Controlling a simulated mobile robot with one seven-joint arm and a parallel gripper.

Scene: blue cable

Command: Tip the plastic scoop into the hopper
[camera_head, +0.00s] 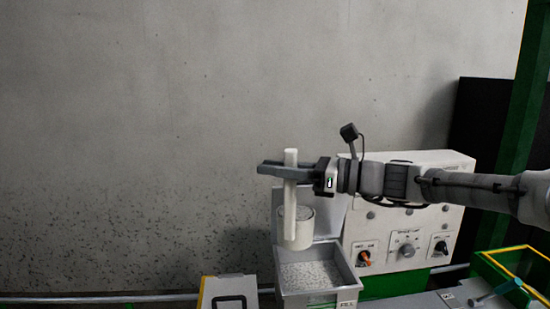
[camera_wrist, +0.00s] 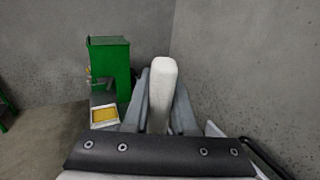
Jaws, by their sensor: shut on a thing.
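The white plastic scoop (camera_head: 298,220) hangs upright from my gripper (camera_head: 274,170), its long handle between the fingers and its round cup at the bottom. My gripper is shut on the handle. The scoop handle (camera_wrist: 162,88) also shows in the wrist view between the two grey fingers of my gripper (camera_wrist: 161,98). The hopper (camera_head: 345,290) is a grey open box, with pale speckled material in it. The scoop's cup is above the hopper's back part, by its raised lid. The inside of the cup is hidden.
A white control panel (camera_head: 408,228) with several knobs stands just right of the hopper. A yellow-edged box (camera_head: 228,290) sits left of it. A green and yellow bin (camera_head: 508,268) is at the lower right. The concrete wall (camera_head: 140,120) is behind.

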